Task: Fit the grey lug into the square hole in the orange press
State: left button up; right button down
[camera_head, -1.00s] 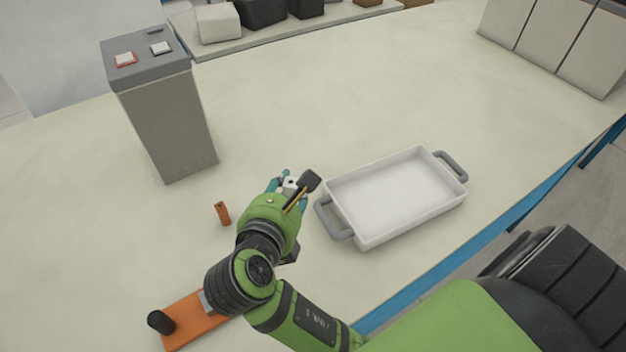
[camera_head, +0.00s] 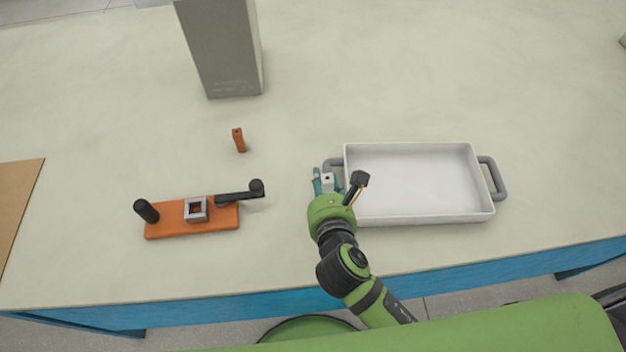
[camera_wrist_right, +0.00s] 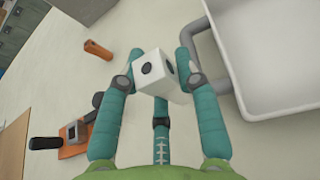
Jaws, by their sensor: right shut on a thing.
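My right gripper (camera_head: 327,182) is shut on the grey lug (camera_head: 327,181), a small pale cube with dark round spots on its faces. In the right wrist view the lug (camera_wrist_right: 160,74) sits between the teal fingers (camera_wrist_right: 160,75), clear of the press. The orange press (camera_head: 165,228) lies to the left on the table. Its grey square collar (camera_head: 196,217) has an open, empty square hole facing up. A black post stands at its left end and a black lever (camera_head: 238,196) at its right. My left gripper is not in view.
A white tray (camera_head: 420,219) with grey handles stands right beside my right gripper. A small orange block (camera_head: 239,140) stands behind the press. A tall grey box (camera_head: 228,60) stands farther back. The table between gripper and press is clear.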

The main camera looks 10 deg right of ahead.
jog(key=w+a+f, duration=0.1)
jog(key=w, duration=0.1)
jog(key=w+a+f, duration=0.1)
jog(key=w, duration=0.1)
jog(key=w+a+f, duration=0.1)
jog(key=f, duration=0.1)
jog(key=shift+w, duration=0.4)
jog(key=shift+f+b, duration=0.6)
jog(key=shift+f, duration=1.35)
jog(key=shift+f, duration=0.1)
jog(key=c, duration=1.2)
grip_release()
jog(key=shift+o, duration=0.2)
